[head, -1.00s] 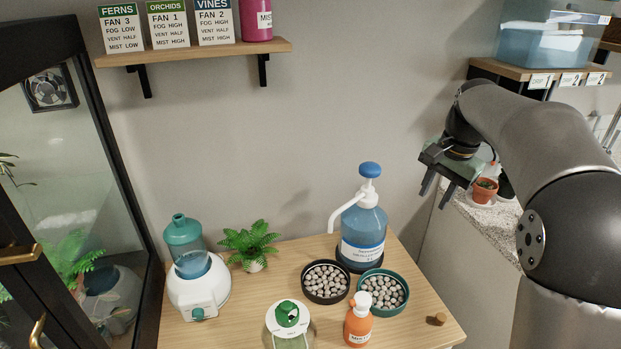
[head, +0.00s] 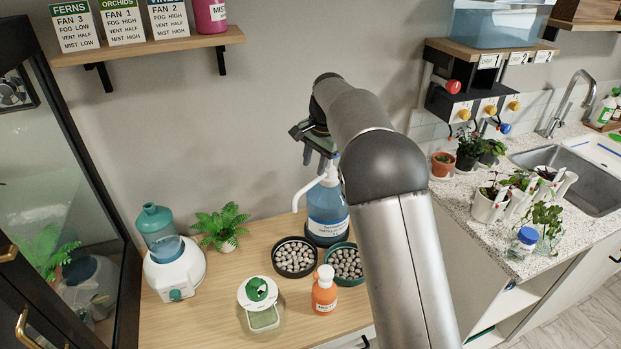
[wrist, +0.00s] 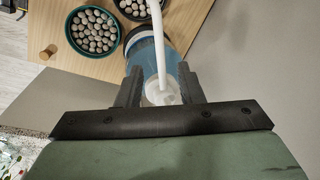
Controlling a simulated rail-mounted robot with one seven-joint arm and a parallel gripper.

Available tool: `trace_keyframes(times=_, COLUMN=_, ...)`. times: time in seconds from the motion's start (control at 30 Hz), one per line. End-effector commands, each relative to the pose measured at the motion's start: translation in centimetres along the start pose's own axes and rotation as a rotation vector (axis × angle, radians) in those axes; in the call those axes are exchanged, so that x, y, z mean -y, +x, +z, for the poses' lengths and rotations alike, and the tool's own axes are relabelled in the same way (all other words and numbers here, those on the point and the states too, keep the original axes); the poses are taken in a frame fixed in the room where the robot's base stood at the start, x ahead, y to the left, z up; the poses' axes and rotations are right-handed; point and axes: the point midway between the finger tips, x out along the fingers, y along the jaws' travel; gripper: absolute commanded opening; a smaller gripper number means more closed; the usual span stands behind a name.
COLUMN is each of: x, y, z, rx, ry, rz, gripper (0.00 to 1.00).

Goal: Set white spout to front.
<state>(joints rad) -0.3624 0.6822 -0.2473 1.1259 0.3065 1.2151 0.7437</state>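The blue pump bottle (head: 328,212) stands on the wooden table against the back wall. Its white spout (head: 305,190) curves out to the left in the head view. In the wrist view the spout (wrist: 158,40) runs up the picture from the white pump head (wrist: 163,94). My gripper is above the bottle, pointing down. In the wrist view its two fingers (wrist: 161,90) are apart, one on each side of the pump head. Contact with it cannot be told.
A black-rimmed pebble dish (head: 276,262) and a green-rimmed one (head: 358,272) sit before the bottle. An orange bottle (head: 324,293), a green-and-white container (head: 259,300), a fern (head: 222,226) and a white humidifier (head: 174,272) share the table. A shelf (head: 150,48) is above left.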

Motion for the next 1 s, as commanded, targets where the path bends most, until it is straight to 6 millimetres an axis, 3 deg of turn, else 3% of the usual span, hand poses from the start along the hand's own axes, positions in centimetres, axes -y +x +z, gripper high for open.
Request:
trace_keyframes(times=0.1, x=-0.1, y=2.5, z=0.0, rx=0.002, ry=0.001, rz=0.004, gripper=0.34)
trace_keyframes(times=0.3, x=0.0, y=5.4, z=0.0, rx=0.001, ry=0.001, rz=0.002, gripper=0.34)
trace_keyframes(times=0.73, x=0.0, y=6.6, z=0.0, rx=-0.001, ry=0.0, rz=0.0, gripper=0.34)
trace_keyframes(times=0.77, x=0.0, y=6.6, z=0.0, rx=-0.001, ry=0.0, rz=0.0, gripper=0.31)
trace_keyframes(times=0.87, x=0.0, y=6.6, z=0.0, rx=-0.001, ry=0.0, rz=0.0, gripper=0.03)
trace_keyframes(times=1.0, x=0.0, y=6.6, z=0.0, rx=-0.001, ry=0.0, rz=0.0, gripper=0.0)
